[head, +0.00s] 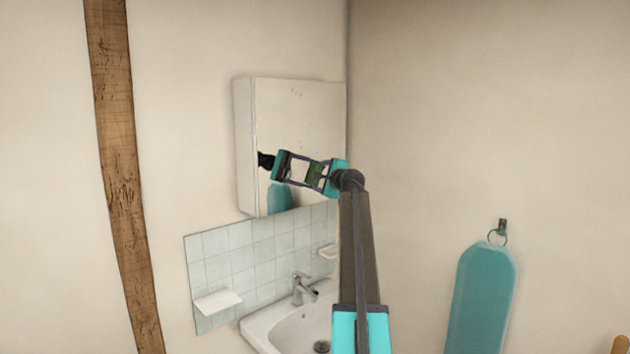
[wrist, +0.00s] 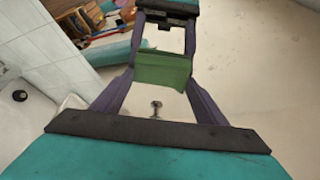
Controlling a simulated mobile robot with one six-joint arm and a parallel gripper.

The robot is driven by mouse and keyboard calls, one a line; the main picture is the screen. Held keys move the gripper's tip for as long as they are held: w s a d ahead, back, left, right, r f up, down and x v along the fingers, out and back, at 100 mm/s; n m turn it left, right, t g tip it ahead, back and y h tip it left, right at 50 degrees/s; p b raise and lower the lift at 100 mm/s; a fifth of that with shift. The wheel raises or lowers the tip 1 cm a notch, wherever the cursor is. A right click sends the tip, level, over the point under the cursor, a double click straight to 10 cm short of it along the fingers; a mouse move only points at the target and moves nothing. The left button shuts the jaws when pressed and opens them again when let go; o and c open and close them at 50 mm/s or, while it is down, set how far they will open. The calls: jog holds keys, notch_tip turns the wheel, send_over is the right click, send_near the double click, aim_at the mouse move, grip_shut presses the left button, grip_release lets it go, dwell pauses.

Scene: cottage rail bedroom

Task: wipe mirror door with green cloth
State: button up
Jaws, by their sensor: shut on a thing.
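The mirror door (head: 310,110) is the front of a white wall cabinet, with small dark specks on its upper part. My gripper (head: 308,173) reaches left to the lower middle of the mirror. It is shut on the green cloth (head: 315,175), which spans between the fingertips. In the wrist view the cloth (wrist: 163,70) lies between the purple fingers, and the mirrored fingers and gripper body continue beyond it. The cloth is at or very near the glass; exact contact cannot be told.
A washbasin (head: 280,325) with a tap (head: 302,288) stands below, against a tiled splashback (head: 235,262). A small soap dish (head: 328,251) is on the tiles. A teal ironing board (head: 483,295) hangs on the right wall. A wooden post (head: 118,150) stands left.

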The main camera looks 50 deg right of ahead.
jog(key=shift+d, duration=0.65)
jog(key=shift+s+d+b, duration=0.15)
jog(key=shift+d+b, duration=0.4)
jog(key=shift+d, duration=1.35)
jog(key=shift+a, duration=0.2)
jog(key=shift+a+p, duration=0.75)
jog(key=shift+a, duration=1)
jog(key=shift+w+a+p, duration=0.2)
jog(key=shift+a+p, duration=0.2)
jog(key=shift+a, duration=0.55)
jog(key=shift+w+a+p, duration=0.15)
jog(key=shift+a+p, duration=0.2)
jog(key=shift+a, duration=0.55)
jog(key=shift+a, duration=0.2)
jog(key=shift+a+p, duration=0.8)
jog(key=shift+a, duration=0.95)
